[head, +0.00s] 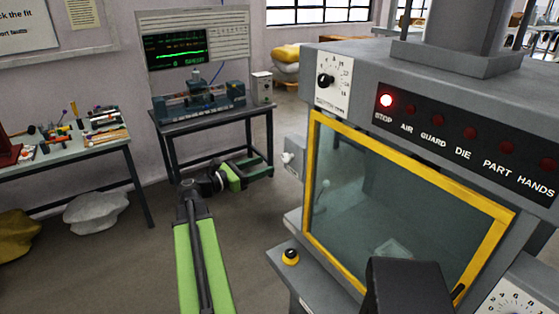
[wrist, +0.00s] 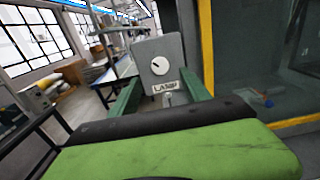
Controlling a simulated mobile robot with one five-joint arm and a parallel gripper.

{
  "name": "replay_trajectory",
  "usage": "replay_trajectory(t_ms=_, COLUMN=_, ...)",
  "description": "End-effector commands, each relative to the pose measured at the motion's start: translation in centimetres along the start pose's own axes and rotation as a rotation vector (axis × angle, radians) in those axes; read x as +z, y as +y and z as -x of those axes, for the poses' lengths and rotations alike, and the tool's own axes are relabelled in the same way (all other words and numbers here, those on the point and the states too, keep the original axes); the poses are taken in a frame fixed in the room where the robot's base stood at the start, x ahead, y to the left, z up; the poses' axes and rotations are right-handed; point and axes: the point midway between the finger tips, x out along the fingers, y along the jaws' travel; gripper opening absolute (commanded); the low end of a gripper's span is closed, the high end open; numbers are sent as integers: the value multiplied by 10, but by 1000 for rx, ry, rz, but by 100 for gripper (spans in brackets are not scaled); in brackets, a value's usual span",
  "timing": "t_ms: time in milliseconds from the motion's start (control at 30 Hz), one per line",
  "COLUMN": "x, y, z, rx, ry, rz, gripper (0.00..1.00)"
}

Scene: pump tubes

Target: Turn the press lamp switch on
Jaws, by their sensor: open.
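The lamp switch (wrist: 168,99) is a small metal toggle below a white plate marked LAMP, on a grey box (wrist: 151,50) with a round white dial above. My gripper (wrist: 161,82) is open, its two green fingers on either side of the plate and toggle, with nothing held. The lower part of the toggle is hidden behind my gripper's dark edge, so its position is hard to tell. In the head view the grey box (head: 294,156) sticks out from the left side of the press (head: 330,55), and my gripper (head: 258,163) is just left of it.
A bench (head: 210,123) with a machine stands behind my arm. A tool table (head: 70,150) is at the left.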

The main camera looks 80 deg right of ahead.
Motion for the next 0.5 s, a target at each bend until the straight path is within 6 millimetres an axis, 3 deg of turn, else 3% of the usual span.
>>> replay_trajectory(t_ms=200, x=0, y=1, z=-52, rx=-2, ry=0, rz=-1, gripper=55)
replay_trajectory(t_ms=333, x=0, y=1, z=-70, rx=0, ry=1, rz=-1, gripper=55)
replay_trajectory(t_ms=500, x=0, y=1, z=-80, rx=2, ry=1, rz=-1, gripper=55)
